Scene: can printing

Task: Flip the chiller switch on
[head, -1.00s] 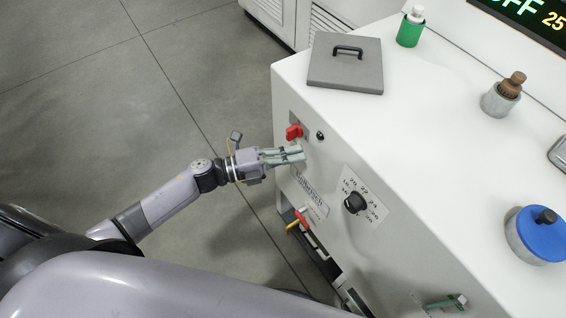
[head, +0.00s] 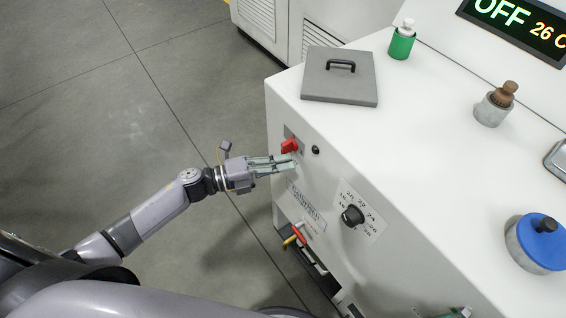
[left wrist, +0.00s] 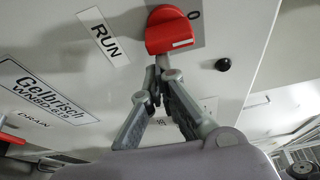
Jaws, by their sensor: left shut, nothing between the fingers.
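The red rotary switch (head: 289,146) sits on a grey plate high on the front of the white chiller cabinet (head: 310,120). In the left wrist view the red switch knob (left wrist: 170,30) is at the top, with a RUN label (left wrist: 102,36) to its left and a 0 mark to its right. My left gripper (head: 294,163) is shut and empty, its fingertips (left wrist: 163,74) just below the knob. I cannot tell whether they touch it. The display (head: 515,25) reads OFF and 26 C. My right gripper is not in view.
A small black button (head: 315,150) is right of the switch. A temperature dial (head: 352,215) and red and yellow handles (head: 297,235) are lower. On top are a grey lid (head: 340,85), a green bottle (head: 402,42) and a blue-lidded pot (head: 540,243). Floor at left is clear.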

